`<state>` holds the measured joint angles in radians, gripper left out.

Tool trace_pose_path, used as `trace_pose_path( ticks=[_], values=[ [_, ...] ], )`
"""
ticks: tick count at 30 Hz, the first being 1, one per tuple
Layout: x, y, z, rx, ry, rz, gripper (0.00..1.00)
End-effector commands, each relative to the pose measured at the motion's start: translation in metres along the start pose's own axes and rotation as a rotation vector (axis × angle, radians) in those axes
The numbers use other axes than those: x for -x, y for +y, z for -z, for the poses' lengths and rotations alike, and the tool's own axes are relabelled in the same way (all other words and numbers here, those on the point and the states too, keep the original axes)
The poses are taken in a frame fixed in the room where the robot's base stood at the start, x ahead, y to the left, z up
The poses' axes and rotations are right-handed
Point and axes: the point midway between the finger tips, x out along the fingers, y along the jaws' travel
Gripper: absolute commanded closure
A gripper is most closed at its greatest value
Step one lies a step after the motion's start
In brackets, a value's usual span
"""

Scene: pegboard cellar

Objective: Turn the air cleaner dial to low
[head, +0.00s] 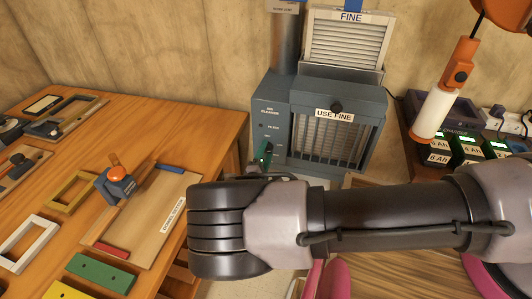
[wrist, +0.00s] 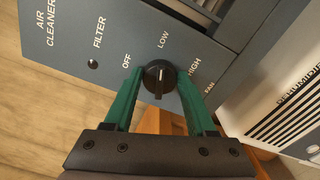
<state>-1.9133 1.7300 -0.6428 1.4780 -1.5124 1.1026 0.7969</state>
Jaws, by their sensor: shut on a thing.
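The air cleaner (head: 276,117) is a blue-grey box with a front grille, standing beyond the bench in the head view. In the wrist view, its control panel (wrist: 105,55) shows a round black dial (wrist: 157,77) among the labels OFF, LOW and HIGH, with FAN at the right. A pale line shows on the dial's face; I cannot tell for sure which label it marks. My gripper (wrist: 160,73) has its green fingers on either side of the dial and is shut on it. In the head view, my arm hides most of the gripper; a little green finger (head: 264,152) shows.
A wooden bench (head: 190,118) with frames, blocks and a board tool fills the left. A filter panel marked FINE (head: 347,38) stands on the cleaner, and a USE FINE label (head: 334,115) is on its front. Battery chargers (head: 467,149) and a hanging orange-and-white tool (head: 447,90) are at right.

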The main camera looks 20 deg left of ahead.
Motion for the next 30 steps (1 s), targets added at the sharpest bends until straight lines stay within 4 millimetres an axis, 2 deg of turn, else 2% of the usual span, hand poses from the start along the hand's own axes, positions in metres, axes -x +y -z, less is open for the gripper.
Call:
trace_pose_path(
  ticks=[3, 4, 5, 6, 17, 20, 30],
  values=[
    [0.001, -0.001, 0.001, 0.001, 0.002, 0.002, 0.99],
    [0.001, -0.001, 0.001, 0.001, 0.002, 0.002, 0.32],
    [0.001, -0.001, 0.001, 0.001, 0.002, 0.002, 0.21],
    [0.001, -0.001, 0.001, 0.001, 0.002, 0.002, 0.15],
    [0.004, 0.0, 0.001, 0.001, 0.001, 0.001, 0.15],
    [0.016, 0.0, 0.001, 0.001, 0.003, 0.001, 0.15],
    [0.083, -0.001, 0.001, 0.002, 0.003, 0.002, 0.15]
  ],
)
